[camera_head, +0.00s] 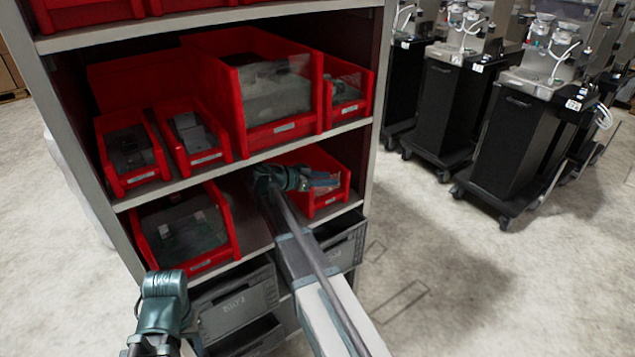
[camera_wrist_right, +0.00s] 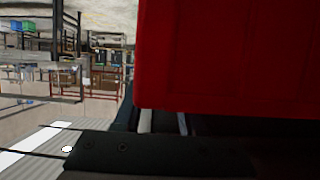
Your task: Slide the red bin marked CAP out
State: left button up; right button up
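Several red bins stand on the shelf unit; their white labels are too small to read, so I cannot tell which says CAP. A red bin (camera_head: 330,198) sits at the right end of the lower shelf. My right gripper (camera_head: 318,181) is at this bin's front and covers part of it. In the right wrist view a red bin wall (camera_wrist_right: 230,55) fills the upper right, close above a dark gripper part. I cannot tell whether the fingers hold the bin. My left gripper (camera_head: 160,343) is low at the left, apart from the bins, its fingers partly cut off.
Another red bin (camera_head: 228,245) stands on the lower shelf's left. Larger and smaller red bins fill the shelf above, whose metal edge (camera_head: 250,160) runs just over my right gripper. Grey drawers (camera_head: 238,303) are below. Black wheeled carts (camera_head: 510,145) stand right, with open floor before them.

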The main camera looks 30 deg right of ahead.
jog(key=shift+d+f, duration=0.1)
jog(key=shift+d, duration=0.15)
jog(key=shift+c, duration=0.3)
grip_shut()
dwell(1.0)
